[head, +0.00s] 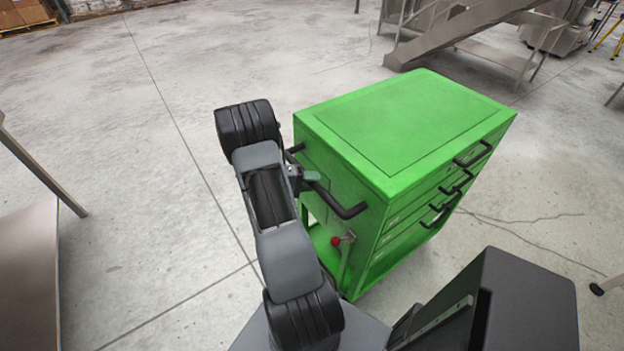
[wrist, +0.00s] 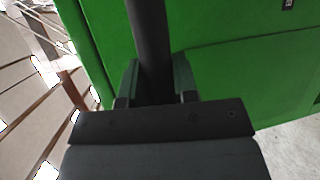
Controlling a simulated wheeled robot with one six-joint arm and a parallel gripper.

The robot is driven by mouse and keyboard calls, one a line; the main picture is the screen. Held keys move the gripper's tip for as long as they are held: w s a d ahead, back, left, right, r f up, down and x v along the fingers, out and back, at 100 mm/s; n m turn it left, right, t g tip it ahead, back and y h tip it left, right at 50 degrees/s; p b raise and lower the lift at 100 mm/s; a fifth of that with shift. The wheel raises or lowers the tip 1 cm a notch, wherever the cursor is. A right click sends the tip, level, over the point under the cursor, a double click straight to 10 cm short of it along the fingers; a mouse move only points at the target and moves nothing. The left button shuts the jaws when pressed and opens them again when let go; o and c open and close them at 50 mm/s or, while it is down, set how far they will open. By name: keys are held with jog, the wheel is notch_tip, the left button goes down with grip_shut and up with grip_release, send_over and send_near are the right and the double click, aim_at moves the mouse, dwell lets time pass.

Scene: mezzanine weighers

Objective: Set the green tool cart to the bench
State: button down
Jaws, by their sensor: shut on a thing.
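The green tool cart (head: 410,120) stands upright on the concrete floor right in front of me, with black-handled drawers on its right side. A black push handle (head: 343,208) sticks out from its near left side. My gripper (head: 301,178) is at that handle, partly hidden behind my own arm. In the wrist view, my gripper (wrist: 156,88) has its two fingers on either side of the dark handle bar (wrist: 148,35), shut on it, with the cart's green panel (wrist: 230,75) close behind. No bench is clearly identifiable; a metal surface at the left edge is cut off.
A metal table-like surface (head: 25,285) with a leg stands at the left edge. Boxes on a pallet (head: 25,14) are at the far top left. Open concrete floor lies left of and behind the cart.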

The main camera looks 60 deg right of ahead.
jog(key=shift+s+d+r, duration=0.1)
jog(key=shift+s+d, duration=0.15)
jog(key=shift+d, duration=0.3)
jog(key=c, duration=1.2)
grip_release()
jog(key=shift+s+d, duration=0.25)
jog(key=shift+d, duration=0.15)
jog(key=shift+o, duration=0.7)
jog(key=shift+a, duration=0.1)
jog(key=shift+o, duration=0.9)
jog(key=shift+w+a, duration=0.15)
jog(key=b+v, duration=0.2)
jog(key=v, duration=1.1)
jog(key=shift+w+a+b, duration=0.2)
jog(key=shift+w+b, duration=0.15)
jog(key=shift+r, duration=0.1)
